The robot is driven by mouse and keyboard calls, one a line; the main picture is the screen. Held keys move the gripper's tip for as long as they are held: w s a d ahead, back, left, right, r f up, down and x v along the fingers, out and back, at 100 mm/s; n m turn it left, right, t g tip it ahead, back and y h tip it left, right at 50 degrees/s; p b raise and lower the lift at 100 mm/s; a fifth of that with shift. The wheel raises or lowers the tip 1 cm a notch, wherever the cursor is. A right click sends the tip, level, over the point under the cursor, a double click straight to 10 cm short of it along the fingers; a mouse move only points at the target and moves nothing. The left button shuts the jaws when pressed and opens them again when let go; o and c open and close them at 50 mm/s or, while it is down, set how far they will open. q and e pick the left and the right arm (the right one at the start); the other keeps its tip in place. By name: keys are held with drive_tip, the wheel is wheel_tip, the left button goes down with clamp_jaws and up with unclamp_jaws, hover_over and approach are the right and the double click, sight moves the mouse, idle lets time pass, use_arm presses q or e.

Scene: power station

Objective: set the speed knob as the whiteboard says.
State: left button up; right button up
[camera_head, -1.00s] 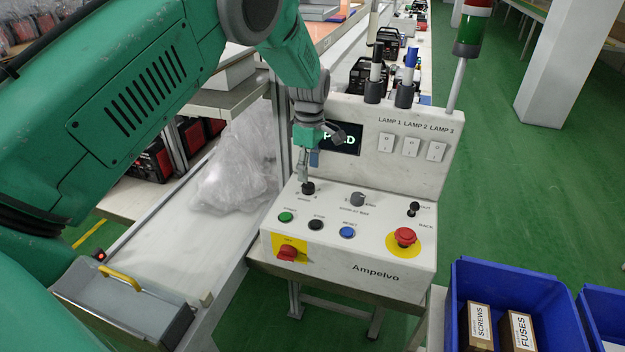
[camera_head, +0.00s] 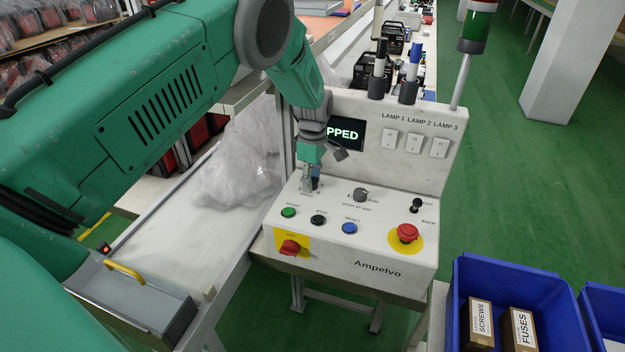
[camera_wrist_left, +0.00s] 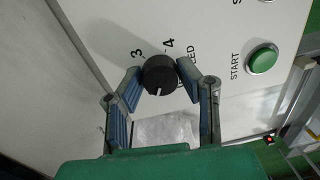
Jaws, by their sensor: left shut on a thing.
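The speed knob (camera_wrist_left: 159,76) is black and round, with a white mark on its edge toward the lower side of the left wrist view. The printed 3 and 4 show above it, and my fingers partly cover its label. My left gripper (camera_head: 308,188) is shut on the knob, a fingertip against either side, as the left wrist view (camera_wrist_left: 161,78) shows. In the head view the gripper hides the knob at the panel's back left. The control box (camera_head: 350,240) is white. The whiteboard and my right gripper are not in view.
The display (camera_head: 345,133) reads "PPED", partly covered by my arm. Close by are the green start button (camera_head: 288,212), black stop button (camera_head: 318,220), blue reset button (camera_head: 349,228), a grey selector (camera_head: 361,195) and a red mushroom button (camera_head: 407,233). A blue bin (camera_head: 470,275) stands at right.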

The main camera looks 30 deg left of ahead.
use_arm(q)
drive_tip(key=shift+w+r+m, duration=0.1)
drive_tip(key=shift+w+m, duration=0.05)
drive_tip(key=shift+m, duration=0.15)
drive_tip(key=m, duration=0.5)
drive_tip(key=shift+d, duration=0.1)
drive_tip(key=m, duration=0.6)
drive_tip(key=shift+m+y+p, duration=0.3)
drive_tip(key=shift+m+y, duration=0.1)
drive_tip(key=m, duration=0.5)
drive_tip(key=shift+r+t, duration=0.1)
drive_tip(key=shift+t, duration=0.3)
drive_tip(key=m, duration=0.6)
drive_tip(key=shift+p, duration=0.3)
drive_tip(key=shift+a+m, duration=0.2)
drive_tip(key=shift+m, duration=0.1)
drive_tip(key=o, duration=1.1)
drive_tip(key=shift+o, duration=0.2)
drive_tip(key=shift+s, duration=0.25)
